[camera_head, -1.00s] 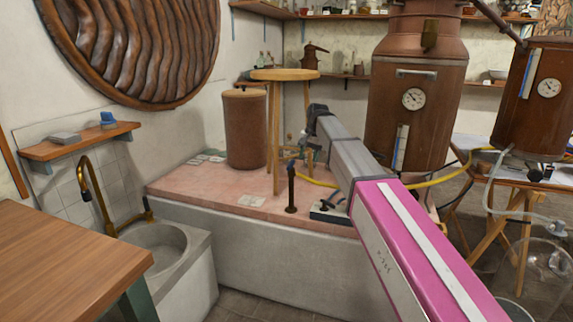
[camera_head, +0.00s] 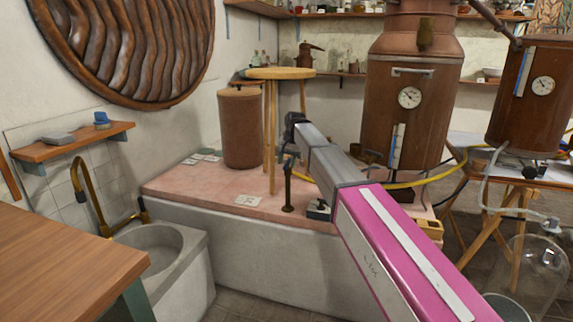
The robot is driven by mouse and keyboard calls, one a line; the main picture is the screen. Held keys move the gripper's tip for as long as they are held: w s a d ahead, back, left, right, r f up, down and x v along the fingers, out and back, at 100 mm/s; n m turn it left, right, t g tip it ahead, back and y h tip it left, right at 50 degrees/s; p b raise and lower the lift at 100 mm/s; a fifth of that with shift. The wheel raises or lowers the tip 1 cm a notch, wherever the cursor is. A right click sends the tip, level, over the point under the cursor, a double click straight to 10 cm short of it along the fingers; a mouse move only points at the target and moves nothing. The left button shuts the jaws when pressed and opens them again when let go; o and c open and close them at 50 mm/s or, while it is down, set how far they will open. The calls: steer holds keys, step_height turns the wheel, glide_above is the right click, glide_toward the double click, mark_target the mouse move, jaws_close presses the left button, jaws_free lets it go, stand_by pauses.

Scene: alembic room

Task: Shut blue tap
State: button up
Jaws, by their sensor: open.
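A dark upright standpipe (camera_head: 288,188) rises from the pink tiled platform, in front of the wooden stool. A tap with a bluish handle shows only as a small patch at its top, and my gripper partly hides it. I cannot tell how the handle is turned. My gripper (camera_head: 290,143) is at the far end of my grey and magenta arm, just above the top of the standpipe. Its fingers are small and dark here, open, with nothing seen between them. I cannot tell whether they touch the tap.
A wooden stool (camera_head: 280,74) and a brown barrel (camera_head: 241,130) stand close behind. A large copper still (camera_head: 410,110) stands to the right, with yellow hose near its base. A stone sink (camera_head: 160,250) with a brass spout (camera_head: 90,195) and a wooden table (camera_head: 70,265) are at left.

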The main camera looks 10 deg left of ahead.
steer(key=shift+a+f, duration=0.1)
steer(key=shift+f, duration=0.4)
jaws_close()
steer(key=shift+w+d+n+g+h, duration=0.35)
steer(key=shift+w+d+n, duration=0.3)
steer(key=shift+n, duration=2.2)
steer(key=shift+w+d+n+g+h, duration=0.4)
steer(key=shift+w+n, duration=0.3)
steer(key=shift+n, duration=2.2)
steer(key=shift+w+d+n+g+h, duration=0.3)
steer(key=shift+w+d+n, duration=0.4)
steer(key=shift+n, duration=2.15)
